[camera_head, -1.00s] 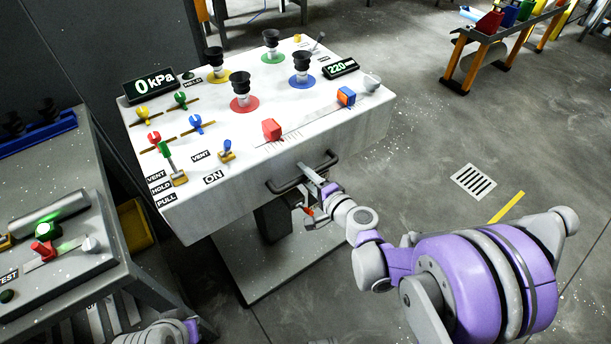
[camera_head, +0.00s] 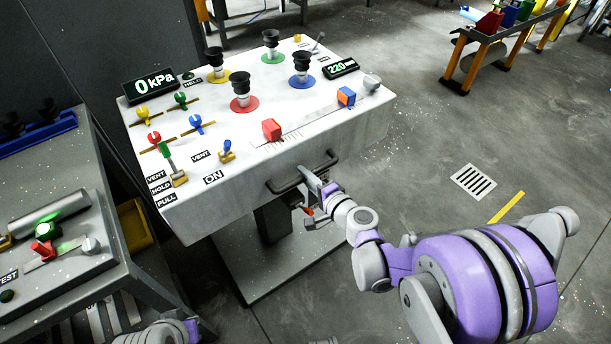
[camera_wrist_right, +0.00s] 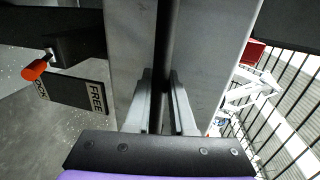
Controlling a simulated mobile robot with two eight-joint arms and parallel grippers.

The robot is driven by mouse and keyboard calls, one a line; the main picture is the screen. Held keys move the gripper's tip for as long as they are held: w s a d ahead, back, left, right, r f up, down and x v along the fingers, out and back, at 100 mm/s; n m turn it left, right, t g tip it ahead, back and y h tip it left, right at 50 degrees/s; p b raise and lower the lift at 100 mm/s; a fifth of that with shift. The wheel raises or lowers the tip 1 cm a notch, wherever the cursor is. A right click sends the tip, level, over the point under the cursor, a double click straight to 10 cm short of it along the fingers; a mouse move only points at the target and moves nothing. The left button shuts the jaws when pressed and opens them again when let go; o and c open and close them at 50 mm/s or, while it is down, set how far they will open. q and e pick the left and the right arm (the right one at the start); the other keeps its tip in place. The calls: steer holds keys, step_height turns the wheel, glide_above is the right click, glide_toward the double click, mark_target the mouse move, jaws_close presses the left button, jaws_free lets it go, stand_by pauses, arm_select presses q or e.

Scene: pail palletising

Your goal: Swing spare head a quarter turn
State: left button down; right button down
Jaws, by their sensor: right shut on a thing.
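The spare head is a white block (camera_head: 300,165) on a dark post (camera_head: 273,219), with several black suction cups (camera_head: 240,84), coloured knobs and displays on top. A dark bar handle (camera_head: 283,187) runs along its front side. My right gripper (camera_head: 309,180) is shut on this handle near its right part. In the right wrist view, the gripper's two fingers (camera_wrist_right: 165,108) close around the dark bar (camera_wrist_right: 168,45). An orange-knobbed lever (camera_wrist_right: 36,68) is beside a plate (camera_wrist_right: 75,92) reading FREE, with a second word partly readable.
A grey bench (camera_head: 150,275) with a test panel (camera_head: 50,250) stands close on the left. A dark wall panel (camera_head: 95,50) is behind. A rack (camera_head: 500,40) stands far right.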

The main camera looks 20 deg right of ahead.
mark_target(336, 152)
steer(key=shift+d, duration=0.1)
stand_by(0.6)
steer(key=w+d+n+g+y, duration=0.1)
steer(key=w+d, duration=0.1)
steer(key=d, duration=0.1)
steer(key=w+d+n+g+y, duration=0.1)
steer(key=w+d+n+y, duration=0.1)
steer(key=d, duration=0.1)
steer(key=w+d+n+g+y, duration=0.1)
steer(key=w+d+y, duration=0.1)
steer(key=d, duration=0.2)
steer(key=shift+w+d, duration=0.1)
steer(key=shift+w+d+n+g+y, duration=0.25)
steer(key=shift+d+n+g+y, duration=0.05)
steer(key=shift+n, duration=0.2)
steer(key=shift+s+a, duration=0.1)
steer(key=c, duration=0.8)
jaws_free()
steer(key=shift+o, duration=0.2)
steer(key=p+v, duration=0.1)
steer(key=v, duration=1)
